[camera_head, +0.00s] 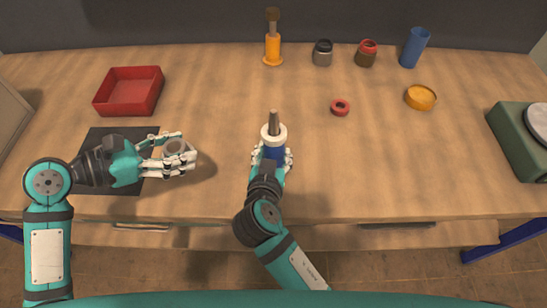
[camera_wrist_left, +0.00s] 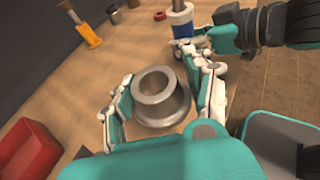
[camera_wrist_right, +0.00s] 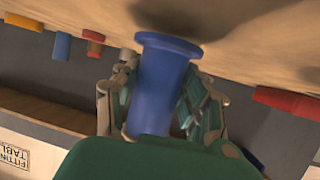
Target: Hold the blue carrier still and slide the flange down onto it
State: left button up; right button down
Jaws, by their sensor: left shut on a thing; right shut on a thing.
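The flange (camera_head: 176,147) is a grey metal ring with a wide rim and a central hole. My left gripper (camera_head: 183,151) is shut on it above the table, left of the carrier; the left wrist view shows the flange (camera_wrist_left: 160,88) between the fingers. The blue carrier (camera_head: 274,152) stands upright at the table's front middle, with a white collar (camera_head: 273,134) and a grey rod (camera_head: 273,120) on top. My right gripper (camera_head: 271,160) is shut around its blue body, which fills the middle of the right wrist view (camera_wrist_right: 160,85). Flange and carrier are apart.
A red tray (camera_head: 128,92) and a dark mat (camera_head: 105,185) lie at left. An orange-handled tool (camera_head: 273,50), two small jars, a blue cup (camera_head: 414,47), a red ring (camera_head: 340,107) and an orange dish (camera_head: 421,97) stand behind and right. A green device (camera_head: 525,145) is far right.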

aim_at(272, 148)
jog(key=shift+w+f+b, duration=0.15)
jog(key=shift+w+b, duration=0.1)
jog(key=shift+w, duration=0.65)
jog(key=shift+w+f+b, duration=0.15)
jog(key=shift+w+b, duration=0.1)
jog(key=shift+w, duration=0.6)
jog(key=shift+a+f+b, duration=0.15)
jog(key=shift+f+b, duration=0.2)
jog(key=shift+s, duration=0.1)
jog(key=c, duration=0.7)
grip_release()
jog(key=shift+s+f, duration=0.1)
